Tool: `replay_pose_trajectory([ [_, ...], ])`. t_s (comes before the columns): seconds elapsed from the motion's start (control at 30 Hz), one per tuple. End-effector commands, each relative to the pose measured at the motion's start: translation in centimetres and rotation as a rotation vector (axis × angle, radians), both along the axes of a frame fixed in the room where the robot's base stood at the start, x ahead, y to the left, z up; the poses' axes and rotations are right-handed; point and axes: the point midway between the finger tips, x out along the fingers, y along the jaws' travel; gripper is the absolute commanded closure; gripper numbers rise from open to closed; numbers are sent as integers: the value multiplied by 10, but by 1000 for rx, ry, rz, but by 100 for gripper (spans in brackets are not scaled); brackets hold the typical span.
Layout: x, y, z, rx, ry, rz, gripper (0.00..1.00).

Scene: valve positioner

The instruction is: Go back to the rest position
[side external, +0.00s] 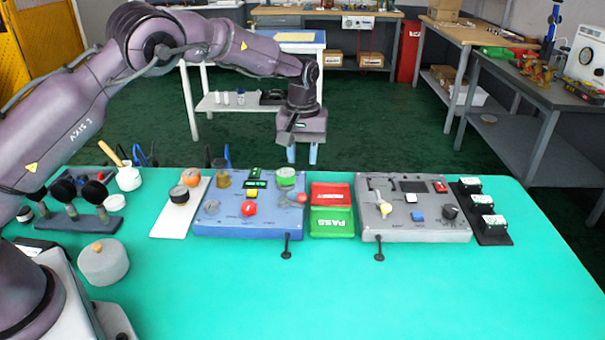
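My gripper (302,153) hangs pointing down beyond the far edge of the blue control box, in the upper middle of the side external view. Its two blue fingers are apart with nothing seen between them. The blue control box (228,223) carries a red button, knobs and a lit green display. The grey control box (432,233) to its right has a yellow-white knob, a blue button and a black knob. The red and green PASS block (332,222) lies between them. My gripper appears clear of all of these; its exact height is hard to judge.
The green table (420,295) is bare along its front. A white strip (165,219) with round parts lies left of the blue box. A black strip (493,238) with several modules lies at right. A lidded grey pot (103,263) stands at front left. Workbenches (545,125) are behind.

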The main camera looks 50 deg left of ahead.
Motion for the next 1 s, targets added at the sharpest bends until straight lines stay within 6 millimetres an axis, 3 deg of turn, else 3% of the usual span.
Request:
replay_pose_trajectory([
  [0.2,0,0,18,1,-2,0,66],
  [0.63,0,2,16,8,-6,-54,66],
  [0.7,-13,5,1,12,32,-97,66],
  [0.77,-24,5,1,11,49,-136,66],
  [1.0,-83,2,49,-15,22,-296,66],
])
